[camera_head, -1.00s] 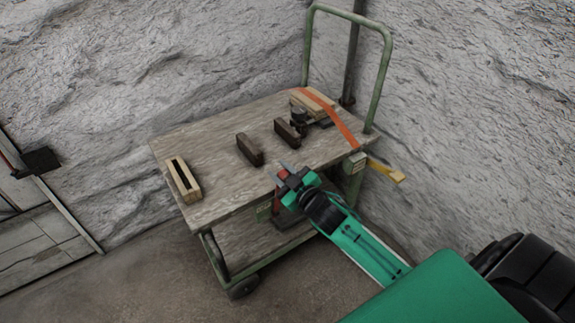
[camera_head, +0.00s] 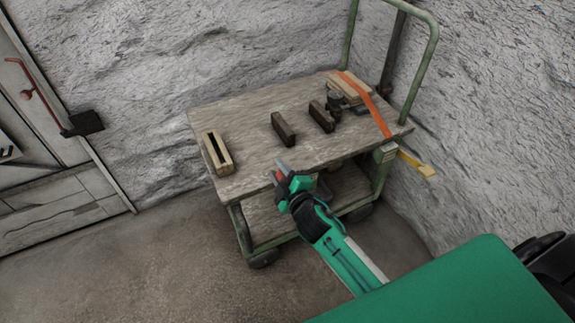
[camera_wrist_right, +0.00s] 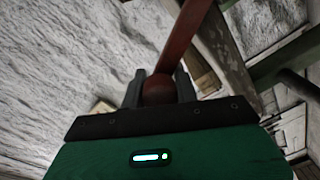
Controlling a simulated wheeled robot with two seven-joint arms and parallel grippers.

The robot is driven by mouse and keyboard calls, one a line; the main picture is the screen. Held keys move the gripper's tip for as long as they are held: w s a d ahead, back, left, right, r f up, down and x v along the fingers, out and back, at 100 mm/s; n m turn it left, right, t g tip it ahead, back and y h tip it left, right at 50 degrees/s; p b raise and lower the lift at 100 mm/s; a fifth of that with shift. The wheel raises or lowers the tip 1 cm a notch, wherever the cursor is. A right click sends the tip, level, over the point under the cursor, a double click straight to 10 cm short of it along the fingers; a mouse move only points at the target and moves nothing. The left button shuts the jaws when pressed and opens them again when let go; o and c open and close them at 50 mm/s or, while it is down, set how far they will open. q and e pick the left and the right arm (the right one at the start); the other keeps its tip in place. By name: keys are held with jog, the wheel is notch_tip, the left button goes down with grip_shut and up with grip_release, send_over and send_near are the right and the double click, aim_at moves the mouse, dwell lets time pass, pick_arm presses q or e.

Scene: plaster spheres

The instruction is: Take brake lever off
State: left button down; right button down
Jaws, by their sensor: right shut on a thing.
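The brake lever (camera_wrist_right: 183,42), a red bar with a round red knob (camera_wrist_right: 158,89), shows in the right wrist view. The knob sits between the fingers of my right gripper (camera_wrist_right: 160,92), which is shut on it. The bar runs upward out of that picture. In the head view my right gripper (camera_head: 281,174) is at the front edge of the cart (camera_head: 245,110), with a little red beside it. Most of the lever is hidden there, and I cannot tell whether it is still attached to the cart. My left gripper is not in view.
On the cart top are a slotted wooden block (camera_head: 217,153), two dark blocks (camera_head: 283,129) (camera_head: 321,117), and a pale wooden piece (camera_head: 348,88) under an orange strap (camera_head: 367,100). A yellow handle (camera_head: 417,164) sticks out right. Rough walls stand behind and right.

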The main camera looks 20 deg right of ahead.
jog(key=shift+s+a+f+n, duration=0.1)
jog(key=shift+a+f+n, duration=0.2)
jog(key=shift+a+f, duration=0.05)
jog(key=shift+f, duration=0.1)
jog(key=c, duration=1.1)
grip_release()
jog(key=shift+a, duration=0.1)
jog(key=s, duration=0.4)
jog(key=s+d, duration=0.1)
jog(key=s, duration=0.4)
jog(key=s+r, duration=0.1)
jog(key=s, duration=0.3)
jog(key=shift+s+d, duration=0.25)
jog(key=shift+s, duration=0.1)
